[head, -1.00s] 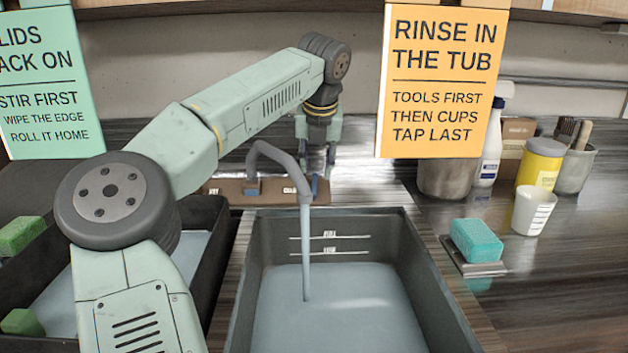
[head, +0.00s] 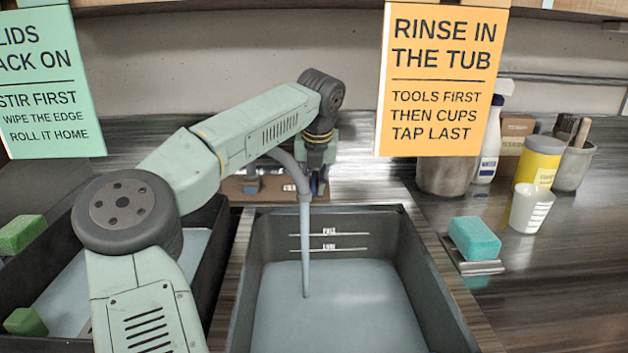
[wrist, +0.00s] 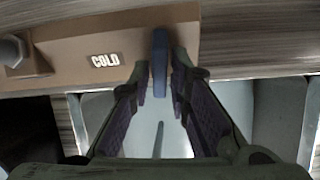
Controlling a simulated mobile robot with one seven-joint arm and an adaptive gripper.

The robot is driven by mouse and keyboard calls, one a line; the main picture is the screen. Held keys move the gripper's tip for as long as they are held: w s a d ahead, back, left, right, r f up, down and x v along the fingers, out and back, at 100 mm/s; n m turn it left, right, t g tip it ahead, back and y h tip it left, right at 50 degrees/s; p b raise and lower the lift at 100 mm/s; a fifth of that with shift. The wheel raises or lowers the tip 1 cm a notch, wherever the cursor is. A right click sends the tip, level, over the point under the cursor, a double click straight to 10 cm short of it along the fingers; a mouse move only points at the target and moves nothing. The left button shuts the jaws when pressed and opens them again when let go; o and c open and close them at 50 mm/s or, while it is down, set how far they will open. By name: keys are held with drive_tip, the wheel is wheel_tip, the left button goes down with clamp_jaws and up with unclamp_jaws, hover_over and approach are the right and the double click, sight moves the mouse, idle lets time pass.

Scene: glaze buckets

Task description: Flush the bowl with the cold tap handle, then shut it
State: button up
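Water runs from the grey curved tap spout (head: 303,185) in a thin stream (head: 305,250) into the dark bowl (head: 405,262), which holds grey-blue water. In the wrist view, the blue cold tap handle (wrist: 160,62) stands on a brown base beside a COLD label (wrist: 105,60). My gripper (wrist: 162,77) is open, one finger on each side of the handle, with small gaps showing. In the head view my gripper (head: 318,182) is low behind the bowl, right of the spout, and the arm partly hides the tap.
A second dark tub (head: 199,285) with water stands at left, partly behind my arm. A teal sponge (head: 474,238), white cup (head: 531,208), yellow tin (head: 540,163) and spray bottle (head: 489,145) stand at right. An orange sign (head: 443,80) hangs above the counter.

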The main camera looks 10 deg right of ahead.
clamp_jaws()
drive_tip(key=shift+r+m, duration=0.1)
drive_tip(key=shift+m, duration=0.2)
drive_tip(key=m+p, duration=0.1)
drive_tip(key=m, duration=0.1)
drive_tip(key=shift+m+y, duration=0.3)
drive_tip(key=shift+y, duration=0.1)
drive_tip(key=m+t, duration=0.1)
drive_tip(key=m, duration=0.3)
drive_tip(key=shift+y, duration=0.4)
drive_tip(key=m+t, duration=0.1)
drive_tip(key=m, duration=0.3)
drive_tip(key=shift+m, duration=0.3)
drive_tip(key=shift+m+t+b, duration=0.5)
drive_tip(key=shift+m+b, duration=0.1)
drive_tip(key=shift+m, duration=1.3)
drive_tip(key=shift+o, duration=2)
unclamp_jaws()
